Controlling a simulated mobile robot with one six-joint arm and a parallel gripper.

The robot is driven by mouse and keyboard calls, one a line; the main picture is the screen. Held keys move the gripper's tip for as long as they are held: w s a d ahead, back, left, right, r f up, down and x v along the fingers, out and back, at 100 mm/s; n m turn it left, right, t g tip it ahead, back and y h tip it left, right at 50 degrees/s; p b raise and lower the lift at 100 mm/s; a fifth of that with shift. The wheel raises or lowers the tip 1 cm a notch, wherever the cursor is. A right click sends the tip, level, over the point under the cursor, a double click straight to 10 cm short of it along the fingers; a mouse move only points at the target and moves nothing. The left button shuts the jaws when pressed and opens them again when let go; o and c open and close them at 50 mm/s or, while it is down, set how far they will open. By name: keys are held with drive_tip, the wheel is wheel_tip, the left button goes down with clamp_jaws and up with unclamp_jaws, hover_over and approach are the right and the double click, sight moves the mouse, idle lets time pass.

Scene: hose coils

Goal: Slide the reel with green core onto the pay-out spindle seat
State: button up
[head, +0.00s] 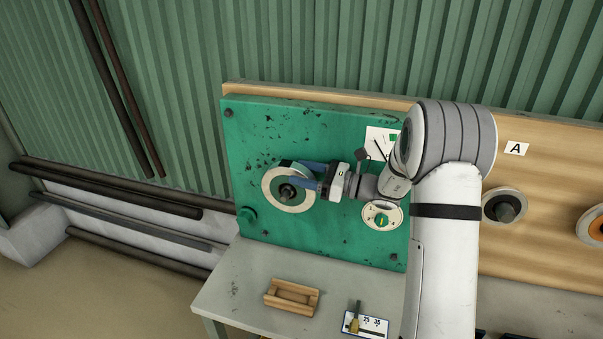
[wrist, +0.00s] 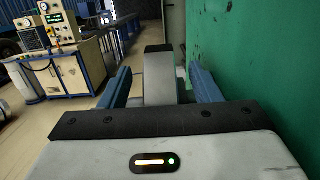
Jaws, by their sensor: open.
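The reel with the green core (head: 271,186) is a pale, flat ring with a green inner part. It sits upright against the green panel (head: 340,120), around the dark spindle (head: 287,191), whose end shows through its middle. How fully it is seated cannot be told. My gripper (head: 301,175) reaches in from the right, its blue fingers open at the reel's right edge. In the wrist view, the open fingers of my gripper (wrist: 161,88) stand either side of a pale, dark-topped shape (wrist: 158,75), apparently the reel edge-on, with a gap on the left.
More reels hang right, one grey (head: 491,207) and one orange-cored (head: 597,226).

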drive_tip(key=shift+v, duration=1.3)
drive_tip(key=b+v, duration=0.2)
drive_tip(key=v, duration=0.5)
drive_tip(key=shift+d, duration=0.4)
drive_tip(key=shift+s, duration=0.15)
